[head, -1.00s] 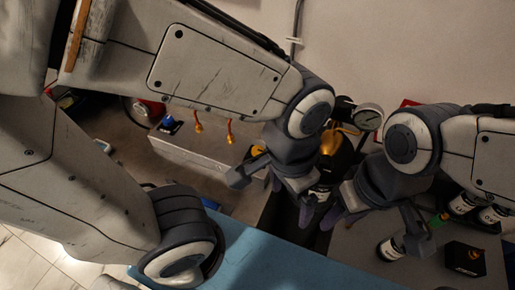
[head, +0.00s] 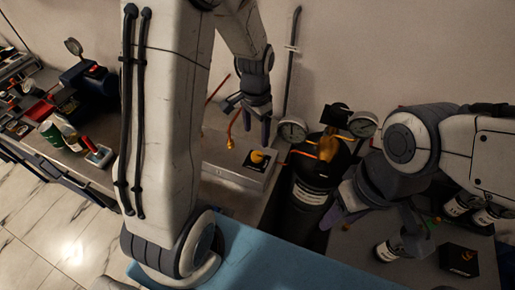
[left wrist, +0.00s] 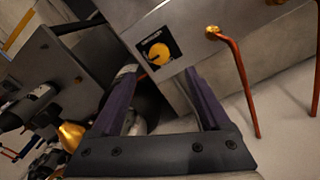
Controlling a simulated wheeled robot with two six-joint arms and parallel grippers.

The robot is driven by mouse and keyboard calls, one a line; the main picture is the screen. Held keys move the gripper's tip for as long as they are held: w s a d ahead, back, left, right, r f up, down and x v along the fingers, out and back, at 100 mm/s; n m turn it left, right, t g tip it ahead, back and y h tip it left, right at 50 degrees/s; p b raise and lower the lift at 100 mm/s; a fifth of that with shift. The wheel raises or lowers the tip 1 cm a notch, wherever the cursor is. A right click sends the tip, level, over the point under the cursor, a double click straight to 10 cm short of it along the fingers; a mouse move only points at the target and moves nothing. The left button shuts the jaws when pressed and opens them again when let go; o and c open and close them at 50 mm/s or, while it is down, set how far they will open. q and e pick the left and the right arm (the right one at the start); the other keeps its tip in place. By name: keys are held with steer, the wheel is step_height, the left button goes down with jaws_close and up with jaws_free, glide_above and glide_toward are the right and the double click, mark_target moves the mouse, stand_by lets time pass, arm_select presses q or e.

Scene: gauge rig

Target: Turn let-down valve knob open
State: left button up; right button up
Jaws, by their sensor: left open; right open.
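The let-down valve knob appears to be the yellow round knob (head: 258,158) on a black label plate, on top of a grey metal box (head: 222,152). Its label is too small to read surely. In the left wrist view the yellow knob (left wrist: 157,54) shows just beyond my fingertips. My left gripper (head: 256,128) is open and empty, above and behind the knob in the head view, apart from it. It also shows in the left wrist view (left wrist: 160,74). My right gripper (head: 342,212) is open beside the black cylinder; its fingers are partly hard to make out.
Orange-red pipes (head: 232,130) rise behind the knob. A blue surface (head: 290,265) lies in front. A bottle (head: 389,250) and a black block (head: 459,261) stand at right.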

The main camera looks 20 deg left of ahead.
mark_target(257, 155)
arm_select(q)
step_height(257, 155, down, 10)
steer(key=shift+p, duration=0.85)
steer(key=shift+c, duration=0.3)
jaws_close()
